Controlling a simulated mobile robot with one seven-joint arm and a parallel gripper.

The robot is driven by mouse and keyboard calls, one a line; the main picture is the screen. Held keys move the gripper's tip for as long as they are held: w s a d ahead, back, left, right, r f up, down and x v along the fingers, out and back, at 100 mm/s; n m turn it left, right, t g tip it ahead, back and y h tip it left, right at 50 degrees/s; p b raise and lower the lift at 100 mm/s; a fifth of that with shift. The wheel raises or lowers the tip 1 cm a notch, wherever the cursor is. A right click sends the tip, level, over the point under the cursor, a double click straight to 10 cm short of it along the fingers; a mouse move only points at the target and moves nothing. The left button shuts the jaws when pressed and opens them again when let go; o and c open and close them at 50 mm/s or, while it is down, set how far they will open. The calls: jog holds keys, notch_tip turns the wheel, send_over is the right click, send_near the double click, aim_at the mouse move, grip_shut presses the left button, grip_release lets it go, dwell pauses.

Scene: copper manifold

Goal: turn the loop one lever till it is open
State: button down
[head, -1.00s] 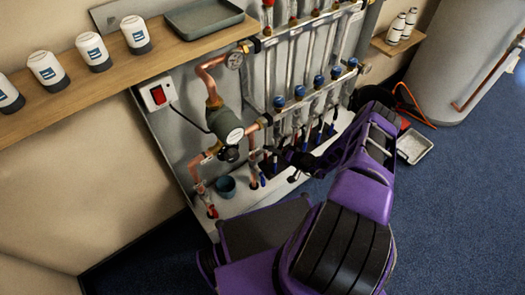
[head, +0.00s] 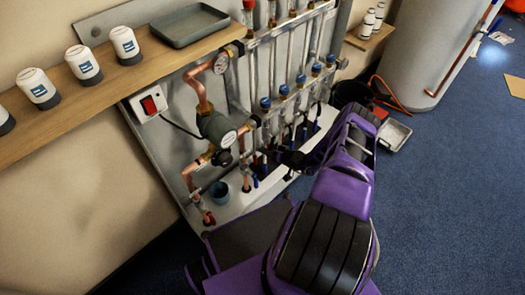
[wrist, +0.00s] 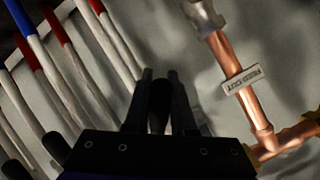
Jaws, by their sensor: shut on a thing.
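The manifold's lower row of valves, with blue caps (head: 265,103), runs along the wall board. Pipes and small levers hang below it. My gripper (head: 280,157) is at the near end of this row, low by the pipes, and its fingertips are hard to make out there. In the wrist view my gripper (wrist: 160,88) has its two dark fingers close together on either side of a dark, rounded lever end (wrist: 160,104), which I take as the loop one lever. Its far part and pivot are hidden, so I cannot read its angle.
A labelled copper pipe (wrist: 231,66) is close on the right in the wrist view. White pipes (wrist: 64,75) with red and blue ends crowd the left.

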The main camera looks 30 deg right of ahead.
jog(key=shift+w+d+r, duration=0.1)
jog(key=shift+w+d, duration=0.05)
jog(key=c, duration=0.8)
grip_release()
jog(key=shift+o, duration=0.2)
jog(key=p+v, duration=0.3)
jog(key=v, duration=1.4)
jog(key=shift+s, duration=0.3)
